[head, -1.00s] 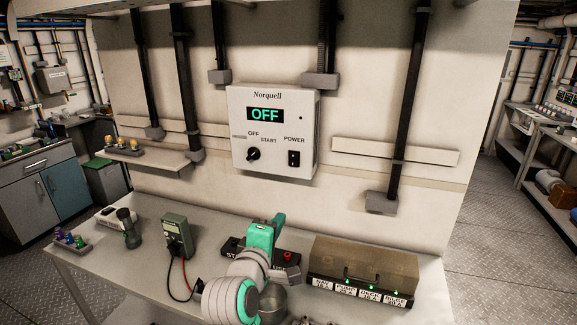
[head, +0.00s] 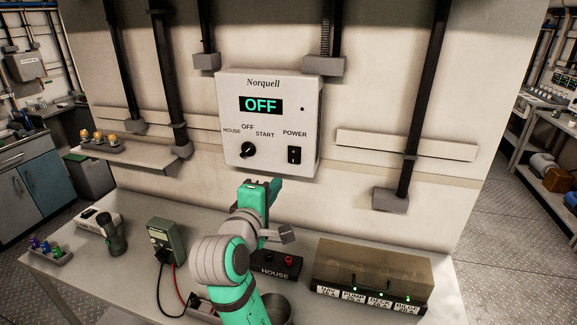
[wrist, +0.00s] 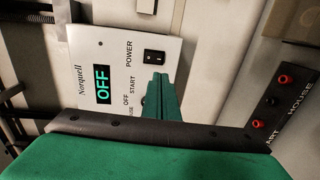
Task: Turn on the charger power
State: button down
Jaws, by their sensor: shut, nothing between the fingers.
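The white Norquell charger box (head: 268,105) is on the wall, and its display (head: 261,105) reads OFF in green. Its black power rocker switch (head: 294,155) sits at the lower right under the word POWER. A black rotary knob (head: 248,150) is at the lower left. My gripper (head: 274,183) is shut and empty, below the box and apart from it in the head view. In the wrist view, the closed green fingers (wrist: 160,88) point toward the panel, just below the rocker switch (wrist: 154,56) in the picture. The fingers partly hide the knob there.
On the bench below are a green meter (head: 166,240) with red and black leads, a HOUSE terminal block (head: 277,263), and a breaker box (head: 373,267) with green lights. A metal cup is partly hidden by my arm. The wall around the charger's front is clear.

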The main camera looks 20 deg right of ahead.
aim_at(293, 162)
jog(key=x, duration=1.4)
jog(key=shift+w, duration=0.1)
jog(key=shift+f, duration=0.1)
jog(key=f+v, duration=0.3)
jog(key=v, duration=1)
jog(key=shift+s+a, duration=0.35)
jog(key=shift+s, duration=0.05)
jog(key=shift+f, duration=0.15)
